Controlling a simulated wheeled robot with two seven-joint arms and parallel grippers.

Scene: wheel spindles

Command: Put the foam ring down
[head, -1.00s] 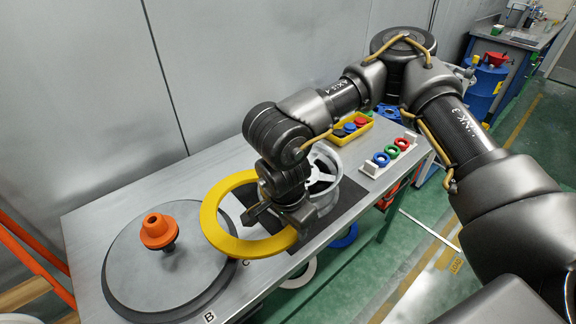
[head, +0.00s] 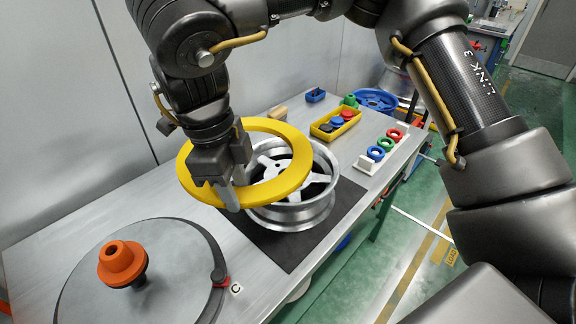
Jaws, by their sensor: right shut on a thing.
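The yellow foam ring (head: 288,187) is a flat, wide ring in the middle of the head view. My right gripper (head: 230,195) is shut on its left side. The ring is raised above the bench and partly overlaps the silver wheel rim (head: 318,213), which lies on a dark mat (head: 278,246). The wheel's spokes show through the ring's opening. I cannot tell whether the ring touches the wheel. My left gripper is not in view.
A grey round plate (head: 180,285) with an orange cone (head: 121,262) on a spindle stands at the lower left. A yellow tray (head: 322,131) with coloured pieces and a white rack (head: 368,165) of small rings sit behind right. Bare bench (head: 60,235) lies at the left.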

